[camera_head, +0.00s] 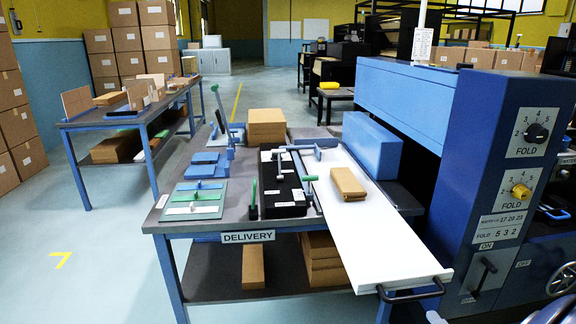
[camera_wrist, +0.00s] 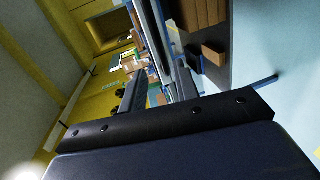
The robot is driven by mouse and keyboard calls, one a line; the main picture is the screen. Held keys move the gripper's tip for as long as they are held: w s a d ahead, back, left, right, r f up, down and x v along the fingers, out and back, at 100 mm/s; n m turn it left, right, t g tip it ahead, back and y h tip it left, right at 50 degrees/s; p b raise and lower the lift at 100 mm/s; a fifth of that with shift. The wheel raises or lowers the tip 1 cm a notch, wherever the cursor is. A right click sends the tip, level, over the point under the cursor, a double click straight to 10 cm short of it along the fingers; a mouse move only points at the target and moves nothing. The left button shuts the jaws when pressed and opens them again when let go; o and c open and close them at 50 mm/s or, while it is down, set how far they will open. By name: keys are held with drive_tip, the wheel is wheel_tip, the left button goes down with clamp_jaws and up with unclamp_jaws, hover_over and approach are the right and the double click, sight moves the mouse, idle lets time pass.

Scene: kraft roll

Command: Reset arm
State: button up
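My gripper (camera_wrist: 158,72) shows in the wrist view, beyond a dark bar with bolts. Its two dark fingers stand apart with a gap between them, and I see nothing held in the gap. The wrist view is tilted on its side, with a yellow wall, boxes and pale floor behind the fingers. I cannot make out my gripper in the head view.
A delivery table (camera_head: 205,228) carries tools, flat pads and a white sliding board (camera_head: 375,240) with a brown packet (camera_head: 348,184) on it. A blue machine (camera_head: 505,150) with fold knobs stands at right. Another table (camera_head: 100,121) stands back left. Floor at left is clear.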

sight(410, 300)
drive_tip(key=shift+b+x, duration=1.1)
drive_tip(key=shift+x, duration=4.1)
drive_tip(key=shift+r, duration=0.1)
